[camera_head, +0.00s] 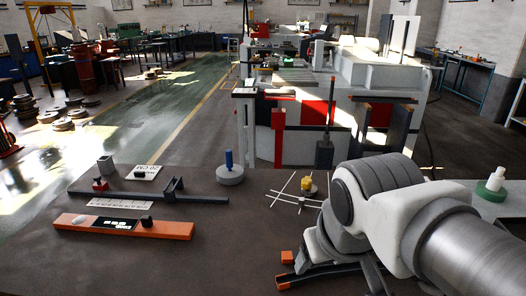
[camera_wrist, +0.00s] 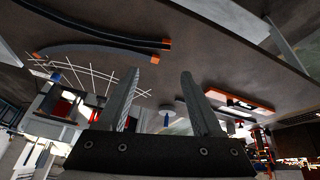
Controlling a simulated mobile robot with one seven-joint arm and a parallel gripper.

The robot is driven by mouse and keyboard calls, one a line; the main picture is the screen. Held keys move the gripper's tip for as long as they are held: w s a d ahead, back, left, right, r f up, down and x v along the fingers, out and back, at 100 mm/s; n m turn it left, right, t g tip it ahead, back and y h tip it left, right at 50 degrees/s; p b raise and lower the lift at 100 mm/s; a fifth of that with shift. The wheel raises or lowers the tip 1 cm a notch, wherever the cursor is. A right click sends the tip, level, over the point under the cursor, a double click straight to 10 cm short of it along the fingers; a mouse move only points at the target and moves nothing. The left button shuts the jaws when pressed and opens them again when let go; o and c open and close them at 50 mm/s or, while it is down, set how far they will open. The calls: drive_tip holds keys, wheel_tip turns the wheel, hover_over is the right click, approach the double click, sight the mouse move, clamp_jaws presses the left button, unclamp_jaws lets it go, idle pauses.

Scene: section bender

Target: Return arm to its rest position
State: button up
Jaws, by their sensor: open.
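My arm (camera_head: 425,215) reaches in from the right of the head view, over the dark table. My gripper (camera_wrist: 160,73) is open in the wrist view, its two grey fingers apart with nothing between them. In the head view its hand is low and partly hidden behind my arm links. Two dark curved bars (camera_wrist: 85,45) with orange ends lie on the table near it. In the head view only their orange ends and short lengths show, below my wrist; the rest is hidden.
A large white machine (camera_head: 385,75) stands beyond.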

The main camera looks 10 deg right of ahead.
drive_tip(key=shift+s+a+r+m+t+y, duration=0.35)
drive_tip(key=shift+s+a, duration=0.15)
drive_tip(key=shift+a, duration=0.2)
drive_tip(key=shift+o, duration=0.4)
wheel_tip(320, 180, up, 5)
drive_tip(key=p, duration=0.5)
drive_tip(key=shift+f, duration=0.2)
drive_tip(key=c, duration=0.4)
drive_tip(key=shift+o, duration=0.2)
drive_tip(key=shift+d, duration=0.1)
drive_tip(key=shift+d, duration=0.1)
